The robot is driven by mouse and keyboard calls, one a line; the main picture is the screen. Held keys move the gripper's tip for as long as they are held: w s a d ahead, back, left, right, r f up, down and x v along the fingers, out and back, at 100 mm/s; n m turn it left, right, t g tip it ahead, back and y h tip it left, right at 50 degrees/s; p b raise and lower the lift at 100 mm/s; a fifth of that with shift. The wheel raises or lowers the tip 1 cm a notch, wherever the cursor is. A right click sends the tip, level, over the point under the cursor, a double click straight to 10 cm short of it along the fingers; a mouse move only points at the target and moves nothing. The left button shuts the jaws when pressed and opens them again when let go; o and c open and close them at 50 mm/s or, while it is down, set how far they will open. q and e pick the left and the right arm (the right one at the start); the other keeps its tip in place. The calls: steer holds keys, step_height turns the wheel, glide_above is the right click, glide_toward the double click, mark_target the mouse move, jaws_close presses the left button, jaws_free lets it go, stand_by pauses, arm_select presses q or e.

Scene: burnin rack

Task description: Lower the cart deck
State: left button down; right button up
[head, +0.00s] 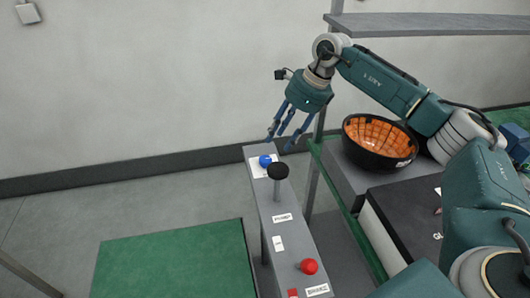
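A narrow grey control panel (265,205) runs away from me at the middle. A blue button (265,161) sits on a white plate at its far end. A black round knob (278,171) stands on a grey post just nearer. A red knob (309,266) is at the near end beside a label that seems to read BRAKE. A flat green surface (175,262), possibly the cart deck, lies left of the panel. My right gripper (285,143) points down with its fingers spread, empty, just above and beyond the blue button; contact is not visible. My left gripper is out of view.
A black bowl with an orange inside (380,140) sits right of the panel, under my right arm. A black box (408,212) is nearer. A grey shelf (430,25) hangs above at upper right. The floor (120,205) at left is clear.

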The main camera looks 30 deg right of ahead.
mark_target(266, 159)
steer(key=p+x, duration=0.2)
steer(key=x, duration=0.6)
steer(key=shift+w+a+f, duration=0.1)
steer(key=shift+a+f, duration=0.1)
steer(key=shift+a, duration=0.05)
steer(key=shift+a+f, duration=0.1)
steer(key=shift+f, duration=0.3)
steer(key=shift+c, duration=0.4)
steer(key=c, duration=0.8)
